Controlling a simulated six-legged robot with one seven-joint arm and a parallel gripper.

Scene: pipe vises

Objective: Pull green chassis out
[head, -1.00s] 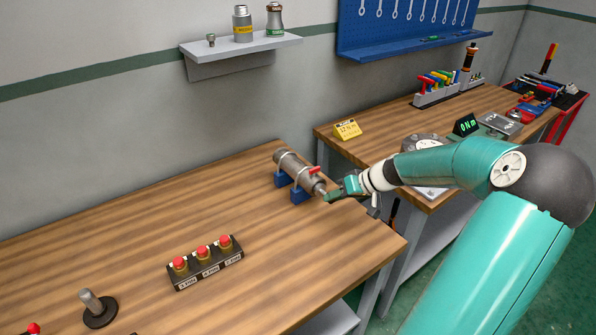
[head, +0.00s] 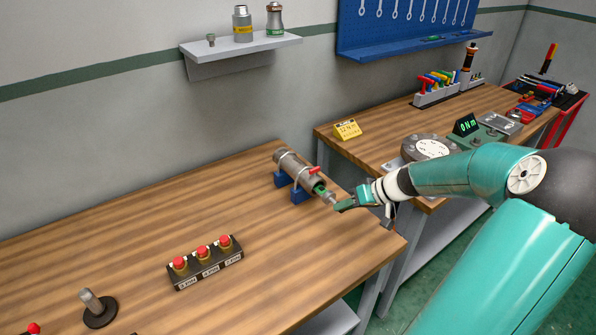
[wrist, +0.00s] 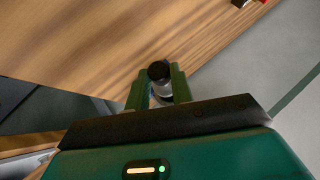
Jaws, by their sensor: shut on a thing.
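A grey metal pipe (head: 291,163) lies on blue vises (head: 300,194) near the back right of the front workbench. The green chassis (head: 319,189) shows as a short green section sticking out of the pipe's near right end, with a grey metal tip beyond it. My gripper (head: 340,204) is shut on this grey end, to the right of the pipe. In the wrist view the two green fingers stand on both sides of a round grey end with a dark face (wrist: 160,75). The rest of the chassis is hidden inside the pipe.
A block with several red buttons (head: 206,260) and a round-based post (head: 96,308) sit on the bench. A second bench (head: 395,133) with tools is behind my arm.

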